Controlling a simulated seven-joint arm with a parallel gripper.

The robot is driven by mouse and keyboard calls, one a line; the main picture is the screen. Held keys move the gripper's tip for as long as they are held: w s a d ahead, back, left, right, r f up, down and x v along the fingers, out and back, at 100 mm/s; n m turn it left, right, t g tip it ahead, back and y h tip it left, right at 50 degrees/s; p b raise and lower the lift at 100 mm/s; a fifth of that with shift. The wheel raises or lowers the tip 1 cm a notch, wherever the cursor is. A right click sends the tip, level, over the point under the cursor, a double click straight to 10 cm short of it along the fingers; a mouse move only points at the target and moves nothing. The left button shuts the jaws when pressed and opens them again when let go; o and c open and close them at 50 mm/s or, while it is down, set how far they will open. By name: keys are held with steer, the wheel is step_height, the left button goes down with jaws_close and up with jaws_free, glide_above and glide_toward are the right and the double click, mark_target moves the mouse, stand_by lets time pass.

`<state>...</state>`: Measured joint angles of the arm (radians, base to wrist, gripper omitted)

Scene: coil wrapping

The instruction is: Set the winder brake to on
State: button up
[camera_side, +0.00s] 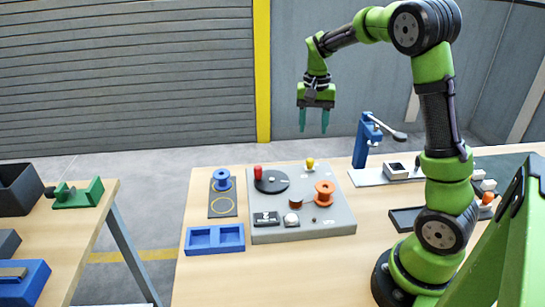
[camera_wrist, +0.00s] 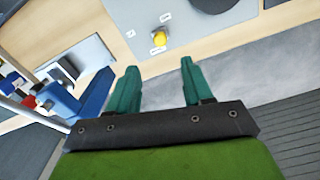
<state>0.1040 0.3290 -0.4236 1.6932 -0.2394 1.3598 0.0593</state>
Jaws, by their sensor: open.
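The winder is a grey box (camera_side: 338,219) on the wooden table in the side view. A small yellow knob (camera_side: 310,163) stands at its back edge. In the wrist view the yellow knob (camera_wrist: 159,39) sits among small white labels too small to read. I cannot tell for sure which part is the brake or how it is set. A black disc (camera_side: 272,182) with a red handle (camera_side: 258,172) is on the box's left. My gripper (camera_side: 314,128) is open and empty, pointing down, high above the winder's back edge; it also shows in the wrist view (camera_wrist: 158,68).
An orange spool (camera_side: 325,193) stands on the winder's right. A blue spool (camera_side: 222,180) sits on a dark mat to the left, with a blue tray (camera_side: 215,239) in front. A blue lever press (camera_side: 363,142) rises at the back right.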

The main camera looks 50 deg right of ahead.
mark_target(311, 159)
step_height(311, 159, down, 12)
steer(key=shift+r, duration=0.2)
steer(key=shift+c, duration=0.3)
jaws_close()
